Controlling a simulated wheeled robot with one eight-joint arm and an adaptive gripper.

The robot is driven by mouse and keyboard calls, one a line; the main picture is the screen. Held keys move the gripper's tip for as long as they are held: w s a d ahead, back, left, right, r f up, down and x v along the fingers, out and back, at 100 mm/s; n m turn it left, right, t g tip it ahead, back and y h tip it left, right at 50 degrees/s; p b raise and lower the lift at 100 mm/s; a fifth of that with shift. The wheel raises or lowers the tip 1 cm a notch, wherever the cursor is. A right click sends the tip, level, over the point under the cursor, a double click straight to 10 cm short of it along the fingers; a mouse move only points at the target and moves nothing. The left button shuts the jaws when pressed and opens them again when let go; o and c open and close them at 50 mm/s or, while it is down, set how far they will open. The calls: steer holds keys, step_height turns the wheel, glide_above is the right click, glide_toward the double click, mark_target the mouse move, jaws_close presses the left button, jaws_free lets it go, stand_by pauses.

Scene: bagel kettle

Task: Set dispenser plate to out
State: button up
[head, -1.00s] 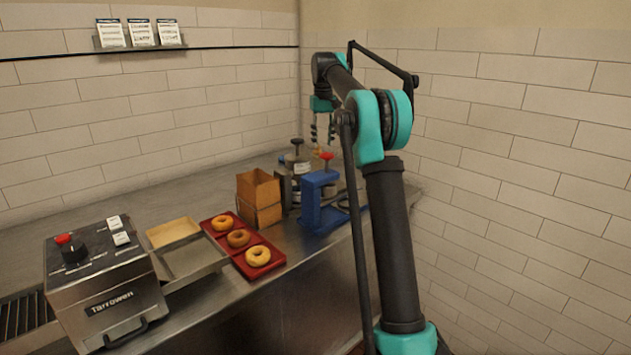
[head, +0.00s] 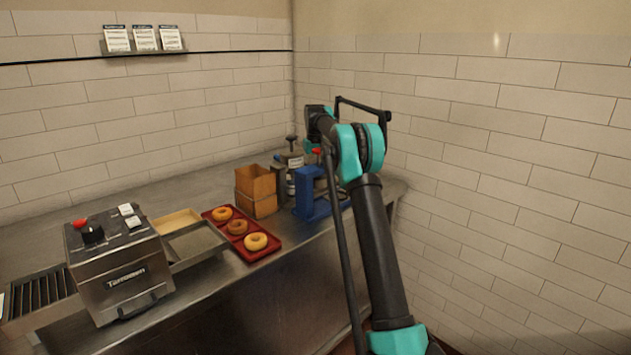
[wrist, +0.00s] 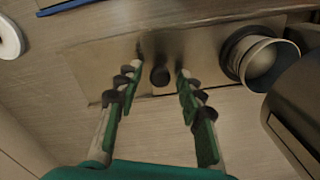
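A pale cup-like cylinder with a dark rim (wrist: 262,62) is to the right of the knob. In the head view, the dispenser area by the blue stand (head: 308,190) is partly hidden by my arm, and my gripper is hidden there.
A dark rounded body (wrist: 300,105) is close on the right in the wrist view. In the head view, a wooden box (head: 256,190), a red tray (head: 270,252) with bagels and a metal Tarrowen machine (head: 120,270) stand left of the blue stand. A tiled wall is at right.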

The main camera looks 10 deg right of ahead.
steer(key=shift+f, duration=0.6)
jaws_close()
